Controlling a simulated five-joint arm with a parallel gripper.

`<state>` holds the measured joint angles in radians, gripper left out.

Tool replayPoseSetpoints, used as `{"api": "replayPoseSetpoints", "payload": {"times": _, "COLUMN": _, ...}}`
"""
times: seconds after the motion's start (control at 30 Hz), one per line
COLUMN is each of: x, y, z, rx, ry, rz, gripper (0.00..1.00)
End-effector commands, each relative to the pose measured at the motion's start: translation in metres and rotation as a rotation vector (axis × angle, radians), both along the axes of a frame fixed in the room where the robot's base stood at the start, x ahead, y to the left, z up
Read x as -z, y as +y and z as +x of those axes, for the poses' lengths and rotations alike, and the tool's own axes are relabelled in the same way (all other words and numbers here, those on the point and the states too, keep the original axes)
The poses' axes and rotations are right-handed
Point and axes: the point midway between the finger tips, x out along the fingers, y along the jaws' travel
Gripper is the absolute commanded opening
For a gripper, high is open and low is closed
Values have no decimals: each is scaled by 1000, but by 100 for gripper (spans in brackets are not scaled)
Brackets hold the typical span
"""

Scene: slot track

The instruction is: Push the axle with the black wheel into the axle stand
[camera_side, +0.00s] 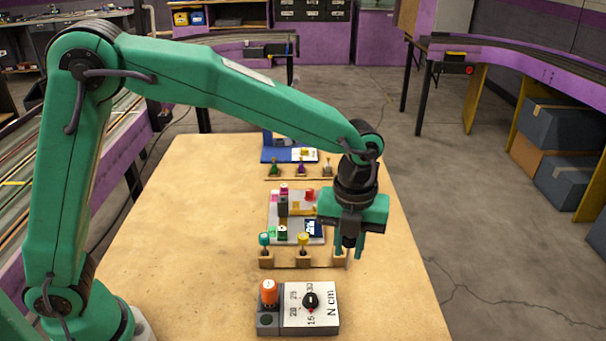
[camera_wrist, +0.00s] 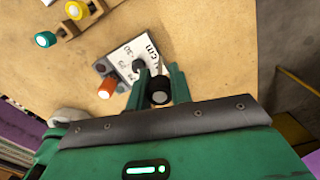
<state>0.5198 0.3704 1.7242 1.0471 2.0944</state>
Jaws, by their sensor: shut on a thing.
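My gripper (camera_side: 348,250) hangs over the right end of a wooden rack (camera_side: 285,260), pointing down. In the wrist view, my gripper (camera_wrist: 158,80) is shut on the axle with the black wheel (camera_wrist: 160,92). The black wheel shows between the two green fingers; the axle's far end is hard to make out. The rack carries a teal-topped piece (camera_side: 264,239) and a yellow-topped piece (camera_side: 303,240). A grey plate (camera_side: 274,212) with small coloured blocks lies behind it. I cannot tell which part is the axle stand.
A torque gauge (camera_side: 325,318) marked "N cm" stands at the front, with an orange-topped piece (camera_side: 269,293) on its left. Another wooden rack (camera_side: 287,178) and a blue fixture (camera_side: 270,157) stand farther back. The tabletop left of them is clear.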

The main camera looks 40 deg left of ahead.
Motion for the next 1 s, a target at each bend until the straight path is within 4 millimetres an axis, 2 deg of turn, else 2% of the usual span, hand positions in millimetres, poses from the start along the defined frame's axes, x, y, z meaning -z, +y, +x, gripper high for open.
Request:
{"api": "replayPoseSetpoints", "payload": {"times": 0.17, "x": -1, "y": 12, "z": 10, "rx": -28, "ry": 0, "rz": 0, "gripper": 0}}
{"api": "replayPoseSetpoints", "payload": {"times": 0.37, "x": -4, "y": 45, "z": 34, "rx": -99, "ry": 0, "rz": 0, "gripper": 0}}
{"api": "replayPoseSetpoints", "payload": {"times": 0.57, "x": -8, "y": 99, "z": 63, "rx": -202, "ry": 1, "rz": 0, "gripper": 0}}
{"api": "replayPoseSetpoints", "payload": {"times": 0.7, "x": -11, "y": 141, "z": 80, "rx": -279, "ry": 3, "rz": 1, "gripper": 0}}
{"api": "replayPoseSetpoints", "payload": {"times": 1.0, "x": -16, "y": 233, "z": 103, "rx": -433, "ry": 5, "rz": 2, "gripper": 0}}
